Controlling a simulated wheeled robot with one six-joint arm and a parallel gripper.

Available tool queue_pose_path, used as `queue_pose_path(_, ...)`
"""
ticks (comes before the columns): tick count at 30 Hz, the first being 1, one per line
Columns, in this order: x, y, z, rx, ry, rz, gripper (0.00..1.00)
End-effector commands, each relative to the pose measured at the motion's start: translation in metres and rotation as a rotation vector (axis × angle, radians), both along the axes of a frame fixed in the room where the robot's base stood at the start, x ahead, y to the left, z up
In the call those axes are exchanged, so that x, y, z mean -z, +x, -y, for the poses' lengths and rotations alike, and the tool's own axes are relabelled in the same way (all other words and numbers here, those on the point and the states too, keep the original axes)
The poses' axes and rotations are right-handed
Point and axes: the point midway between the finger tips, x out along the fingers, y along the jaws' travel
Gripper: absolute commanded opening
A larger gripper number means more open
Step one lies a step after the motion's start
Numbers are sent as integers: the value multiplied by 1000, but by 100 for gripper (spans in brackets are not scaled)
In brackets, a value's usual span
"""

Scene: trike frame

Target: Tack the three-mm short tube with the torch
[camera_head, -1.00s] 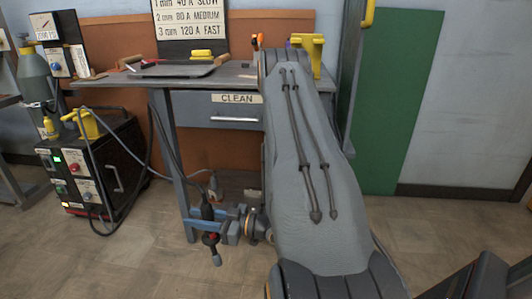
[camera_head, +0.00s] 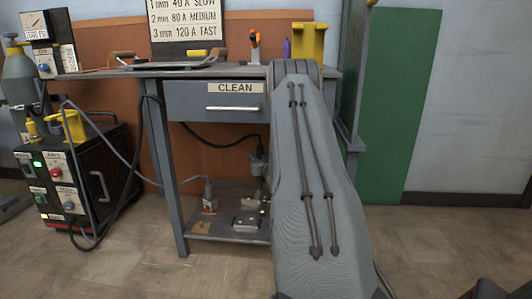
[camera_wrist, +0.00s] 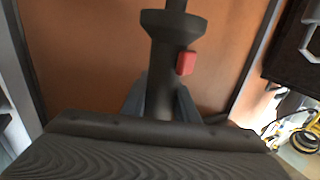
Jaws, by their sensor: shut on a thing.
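The torch (camera_wrist: 170,45) is a dark grey cylinder with a flared collar and a red button, large in the wrist view. My gripper (camera_wrist: 161,100) is shut on it, with a finger on each side. In the head view my grey arm covers the gripper; a dark hose runs from behind the bench leg towards the arm. I cannot make out the three-mm short tube in either view. A black welding machine (camera_head: 85,180) with knobs and a lit green lamp stands on the floor at left. A chart (camera_head: 187,18) above the bench reads "3 mm 120 A FAST".
The grey bench (camera_head: 225,72) has a drawer (camera_head: 215,104) labelled CLEAN and a low shelf (camera_head: 228,232) with small metal pieces and a cabled clamp (camera_head: 209,194). A yellow holder (camera_head: 308,42) stands at its right end. Cables hang near the bench leg. Floor in front is clear.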

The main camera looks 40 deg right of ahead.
Motion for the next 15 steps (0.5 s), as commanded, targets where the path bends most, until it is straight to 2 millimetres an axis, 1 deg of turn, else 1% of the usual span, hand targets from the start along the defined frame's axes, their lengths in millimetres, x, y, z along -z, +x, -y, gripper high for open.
queue_pose_path(1,-7,4,16,42,-4,6,4)
queue_pose_path(3,-14,5,33,92,-4,3,4)
queue_pose_path(6,-22,6,50,141,-3,3,4)
queue_pose_path(10,-27,6,61,173,-1,1,4)
queue_pose_path(15,-24,5,63,181,-1,0,4)
